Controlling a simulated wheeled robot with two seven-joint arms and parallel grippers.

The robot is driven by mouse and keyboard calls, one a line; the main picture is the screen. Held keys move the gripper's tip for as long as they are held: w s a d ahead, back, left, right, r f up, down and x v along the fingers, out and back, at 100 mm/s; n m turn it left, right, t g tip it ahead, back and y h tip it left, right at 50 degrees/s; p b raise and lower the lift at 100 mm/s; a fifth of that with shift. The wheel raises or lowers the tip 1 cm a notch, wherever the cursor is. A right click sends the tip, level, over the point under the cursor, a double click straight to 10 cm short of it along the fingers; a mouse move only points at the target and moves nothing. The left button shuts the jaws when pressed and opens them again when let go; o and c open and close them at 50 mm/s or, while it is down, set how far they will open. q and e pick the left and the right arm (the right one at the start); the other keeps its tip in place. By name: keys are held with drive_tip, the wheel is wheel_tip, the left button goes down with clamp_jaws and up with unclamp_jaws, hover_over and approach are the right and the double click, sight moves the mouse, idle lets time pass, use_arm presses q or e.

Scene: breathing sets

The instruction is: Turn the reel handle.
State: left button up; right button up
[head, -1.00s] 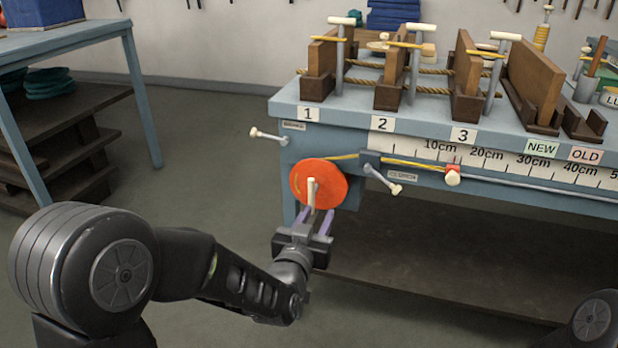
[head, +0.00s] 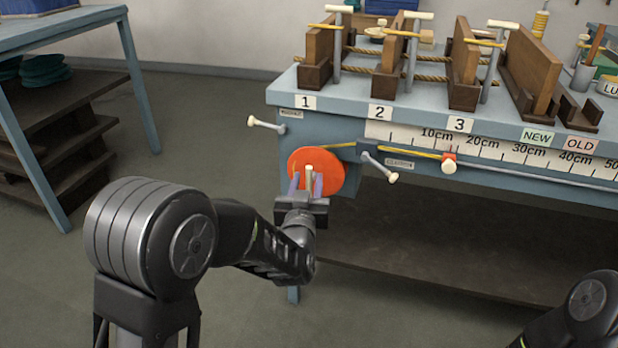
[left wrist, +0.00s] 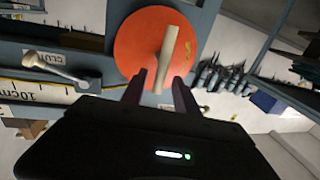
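The orange reel (head: 334,171) is mounted on the front left of the blue bench. Its pale peg handle (head: 310,176) sticks out toward me; it also shows in the left wrist view (left wrist: 168,55). My left gripper (head: 305,186) is in front of the reel, with its two purple fingers apart on either side of the handle in the head view. In the left wrist view the fingertips (left wrist: 162,88) are open near the handle's lower end, with a gap visible. My right gripper is not in view; only part of my right arm shows at the lower right.
A clutch lever (head: 380,168) sits just right of the reel, and another pale-knobbed lever (head: 266,125) projects at the bench's left corner. A red slider (head: 448,163) rides the ruler rail. A side table (head: 75,28) stands at left. The floor between is clear.

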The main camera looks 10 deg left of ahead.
use_arm(q)
drive_tip(key=shift+w+a, duration=0.15)
drive_tip(key=shift+w, duration=1.2)
clamp_jaws()
